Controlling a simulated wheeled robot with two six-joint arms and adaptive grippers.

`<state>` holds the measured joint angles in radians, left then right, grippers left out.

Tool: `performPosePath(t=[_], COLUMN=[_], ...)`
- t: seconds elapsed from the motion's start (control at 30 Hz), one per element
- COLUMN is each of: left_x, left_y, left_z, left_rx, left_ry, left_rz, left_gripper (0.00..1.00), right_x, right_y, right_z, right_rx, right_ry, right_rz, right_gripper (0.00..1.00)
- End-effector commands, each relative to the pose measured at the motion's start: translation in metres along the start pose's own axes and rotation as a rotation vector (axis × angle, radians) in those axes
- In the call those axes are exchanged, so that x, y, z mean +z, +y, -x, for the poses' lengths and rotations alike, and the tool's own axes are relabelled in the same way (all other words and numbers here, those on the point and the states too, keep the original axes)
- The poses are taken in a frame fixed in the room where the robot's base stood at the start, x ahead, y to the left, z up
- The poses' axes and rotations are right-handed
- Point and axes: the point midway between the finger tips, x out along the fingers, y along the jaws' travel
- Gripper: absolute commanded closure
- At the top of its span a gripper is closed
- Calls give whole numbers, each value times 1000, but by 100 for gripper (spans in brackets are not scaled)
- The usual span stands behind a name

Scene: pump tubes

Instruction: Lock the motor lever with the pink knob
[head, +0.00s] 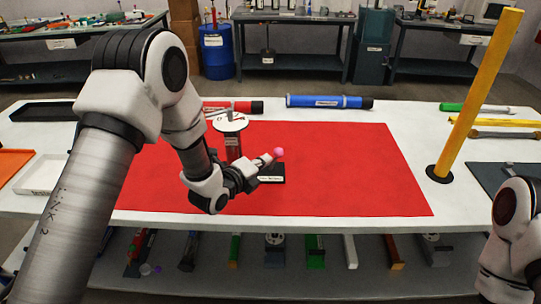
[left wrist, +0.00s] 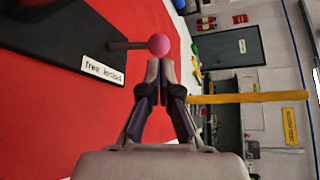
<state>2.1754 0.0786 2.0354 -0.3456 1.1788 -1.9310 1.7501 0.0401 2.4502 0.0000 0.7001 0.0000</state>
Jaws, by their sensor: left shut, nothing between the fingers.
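The pink knob (head: 279,152) is on the end of the motor lever, above a small dark base (head: 277,170) on the red mat (head: 340,170). In the left wrist view the knob (left wrist: 159,44) sits on a short dark rod (left wrist: 124,45) that runs left to the dark base (left wrist: 60,32). A white label (left wrist: 103,70) on the base reads roughly "free locked". My left gripper (head: 266,159) is shut and empty, its tips just beside the knob; I cannot tell whether they touch it. The gripper also fills the middle of the left wrist view (left wrist: 160,66). My right gripper is out of view.
A red cylinder with a white top (head: 231,122) stands behind my left gripper. A blue tube (head: 325,102) lies along the back edge. A tall yellow pole (head: 478,90) stands at the right. The right half of the red mat is clear.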

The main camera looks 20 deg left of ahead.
Motion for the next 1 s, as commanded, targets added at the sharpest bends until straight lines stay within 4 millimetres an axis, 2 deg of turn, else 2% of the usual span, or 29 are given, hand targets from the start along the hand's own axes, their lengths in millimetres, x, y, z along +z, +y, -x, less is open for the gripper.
performPosePath(t=[0.1, 0.23, 0.57, 0.77, 1.0], left_x=[0, 0, 0, -9, -7], left_y=[-1, 0, 1, 1, -2], left_z=[-20, -33, -36, -50, -49], left_rx=[0, 1, 1, 0, 1], left_ry=[0, -1, -1, 1, 0], left_rz=[-1, -1, 1, -2, 0], left_gripper=[100, 100, 100, 100, 100], right_x=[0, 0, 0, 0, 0], right_y=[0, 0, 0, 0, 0], right_z=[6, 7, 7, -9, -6], right_rx=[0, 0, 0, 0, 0], right_ry=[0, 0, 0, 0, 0], right_rz=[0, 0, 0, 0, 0], right_gripper=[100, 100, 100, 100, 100])
